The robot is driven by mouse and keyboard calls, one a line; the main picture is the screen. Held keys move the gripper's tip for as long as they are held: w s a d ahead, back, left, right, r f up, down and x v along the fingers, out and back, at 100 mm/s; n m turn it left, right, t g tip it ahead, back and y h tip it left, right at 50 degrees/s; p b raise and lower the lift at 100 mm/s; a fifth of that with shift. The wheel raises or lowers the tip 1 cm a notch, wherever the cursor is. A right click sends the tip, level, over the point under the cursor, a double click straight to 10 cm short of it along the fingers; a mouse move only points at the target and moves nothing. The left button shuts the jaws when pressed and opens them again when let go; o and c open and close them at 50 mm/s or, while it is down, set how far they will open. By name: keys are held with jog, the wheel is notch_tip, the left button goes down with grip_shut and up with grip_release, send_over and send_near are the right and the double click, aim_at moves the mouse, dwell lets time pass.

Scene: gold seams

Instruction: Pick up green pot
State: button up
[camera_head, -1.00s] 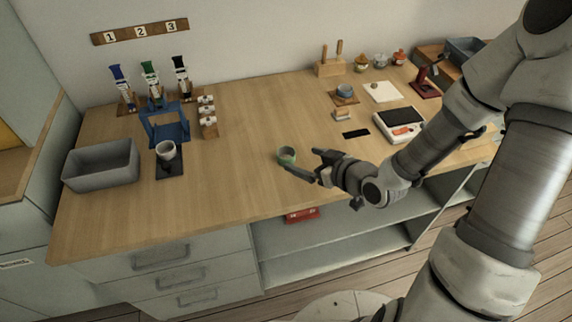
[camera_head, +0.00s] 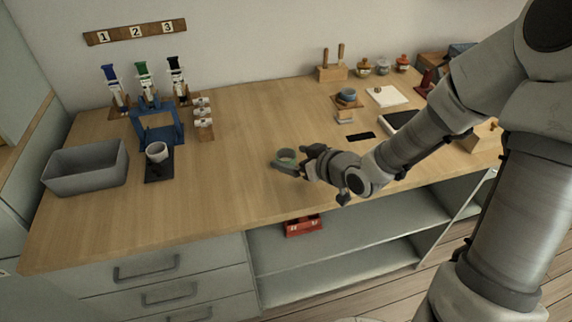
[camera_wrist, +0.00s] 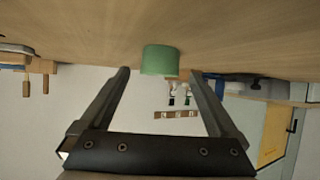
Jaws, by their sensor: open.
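The green pot (camera_head: 287,156) is a small round cup standing on the wooden worktop, right of centre of the bench. My gripper (camera_head: 287,168) is open and low over the worktop, with its fingers at the pot in the head view. In the wrist view the green pot (camera_wrist: 160,60) shows ahead, in line with the gap between the two fingertips of my gripper (camera_wrist: 159,72). From these views I cannot tell whether either finger touches it. The gripper holds nothing.
A grey bin (camera_head: 86,166), a blue stand (camera_head: 158,125) and a white cup (camera_head: 157,152) on a black base stand at the left. A blue bowl (camera_head: 348,95) and a black pad (camera_head: 360,136) lie beyond my gripper. The worktop left of the pot is clear.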

aim_at(281, 155)
jog(key=shift+w+a+f+b, duration=0.25)
jog(key=shift+w+f+b, duration=0.15)
jog(key=shift+f, duration=0.1)
jog(key=shift+w+a+f+b, duration=0.25)
jog(key=shift+w+f+b, duration=0.1)
jog(key=shift+f, duration=0.1)
jog(key=shift+w+a+f+b, duration=0.15)
jog(key=shift+w+a+b, duration=0.25)
jog(key=shift+w, duration=0.05)
jog(key=c, duration=1.4)
